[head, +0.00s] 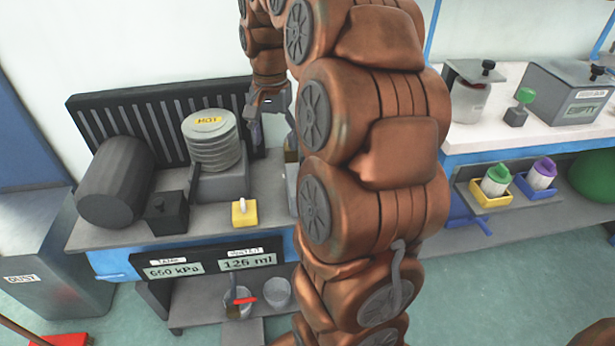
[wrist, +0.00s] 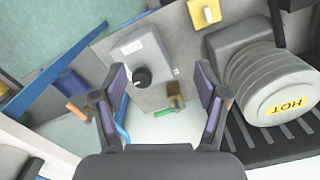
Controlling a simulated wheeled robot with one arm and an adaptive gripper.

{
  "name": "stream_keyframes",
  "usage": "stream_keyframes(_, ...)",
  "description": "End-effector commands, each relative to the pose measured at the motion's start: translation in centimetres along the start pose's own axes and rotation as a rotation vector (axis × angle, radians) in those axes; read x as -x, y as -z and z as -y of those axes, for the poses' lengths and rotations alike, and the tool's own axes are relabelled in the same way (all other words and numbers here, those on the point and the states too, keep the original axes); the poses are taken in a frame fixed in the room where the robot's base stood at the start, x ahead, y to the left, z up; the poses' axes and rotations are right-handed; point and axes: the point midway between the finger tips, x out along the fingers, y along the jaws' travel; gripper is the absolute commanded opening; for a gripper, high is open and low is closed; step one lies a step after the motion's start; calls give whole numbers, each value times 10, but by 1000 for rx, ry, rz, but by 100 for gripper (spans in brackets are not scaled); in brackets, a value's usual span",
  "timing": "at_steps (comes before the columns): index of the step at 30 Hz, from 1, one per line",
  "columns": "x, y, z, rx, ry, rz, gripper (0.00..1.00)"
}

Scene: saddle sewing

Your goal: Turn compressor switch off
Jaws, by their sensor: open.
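A small yellow box with a white toggle (head: 244,212), which looks like the compressor switch, sits near the front edge of the grey bench. It also shows at the top of the wrist view (wrist: 205,12). The compressor has a ribbed cylinder marked HOT (head: 213,150) and a dark tank (head: 115,185). My gripper (head: 272,122) is above the bench, behind and to the right of the yellow box, apart from it. In the wrist view my gripper (wrist: 160,80) is open, with nothing held between its fingers. The toggle's exact position is too small to tell.
A grey box with a black knob (wrist: 130,48) lies below my fingers in the wrist view; my arm mostly hides it in the head view. A black box (head: 167,213) stands left of the yellow one. A slatted dark panel (head: 165,112) stands behind.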

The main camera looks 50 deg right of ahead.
Motion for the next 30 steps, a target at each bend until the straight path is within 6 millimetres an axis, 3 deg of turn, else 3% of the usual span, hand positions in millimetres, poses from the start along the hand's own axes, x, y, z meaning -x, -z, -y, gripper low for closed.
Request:
stream_keyframes(1,-23,24,-6,-73,4,-6,73)
stream_keyframes(3,-34,49,-15,-162,9,-12,73)
stream_keyframes(6,-47,78,-28,-268,13,-20,73)
stream_keyframes(10,-56,100,-41,-356,15,-26,73)
stream_keyframes(20,-69,110,-46,-394,15,-29,73)
stream_keyframes(30,-116,109,-46,-393,12,-25,73)
